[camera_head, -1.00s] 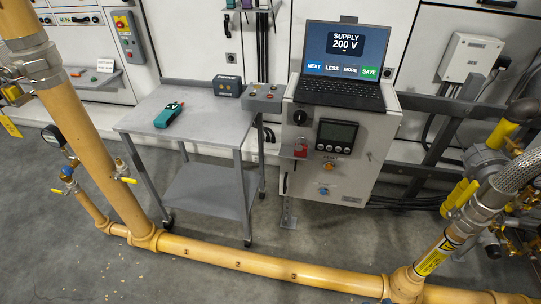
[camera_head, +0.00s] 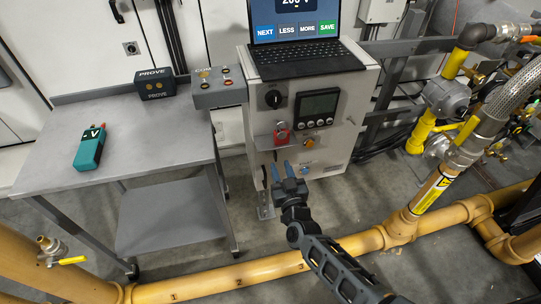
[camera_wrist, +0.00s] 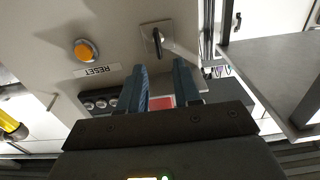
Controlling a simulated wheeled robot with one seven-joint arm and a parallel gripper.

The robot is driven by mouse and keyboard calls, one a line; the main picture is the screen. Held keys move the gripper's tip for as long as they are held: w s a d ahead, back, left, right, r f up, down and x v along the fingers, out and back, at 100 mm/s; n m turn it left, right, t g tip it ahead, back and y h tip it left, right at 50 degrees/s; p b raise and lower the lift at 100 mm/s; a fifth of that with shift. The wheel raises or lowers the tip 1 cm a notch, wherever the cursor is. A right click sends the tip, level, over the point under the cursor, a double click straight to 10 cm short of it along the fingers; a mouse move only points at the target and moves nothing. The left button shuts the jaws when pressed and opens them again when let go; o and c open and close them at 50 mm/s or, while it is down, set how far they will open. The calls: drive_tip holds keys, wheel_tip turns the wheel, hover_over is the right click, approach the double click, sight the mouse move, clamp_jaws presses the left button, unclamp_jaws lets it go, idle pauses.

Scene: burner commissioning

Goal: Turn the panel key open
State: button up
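The panel key (camera_wrist: 157,40) shows in the wrist view as a black upright handle on a small square metal plate on the pale cabinet face. In the head view I cannot make it out clearly near my gripper. My gripper (camera_head: 281,172) is in front of the lower left of the control cabinet (camera_head: 336,155). In the wrist view my gripper (camera_wrist: 160,78) has its two blue fingers apart with nothing held between them. The key appears just beyond the fingertips, with no contact visible.
An orange reset button (camera_wrist: 86,50) is beside the key. A laptop (camera_head: 297,50) stands on top. A grey trolley (camera_head: 150,120) is at left, and yellow pipe (camera_head: 240,279) runs along the floor.

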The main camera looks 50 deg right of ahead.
sight(276, 156)
drive_tip(key=b+x, duration=0.1)
drive_tip(key=x, duration=0.4)
drive_tip(key=shift+w+d, duration=0.2)
drive_tip(key=shift+w, duration=0.05)
drive_tip(key=shift+c, duration=0.2)
clamp_jaws()
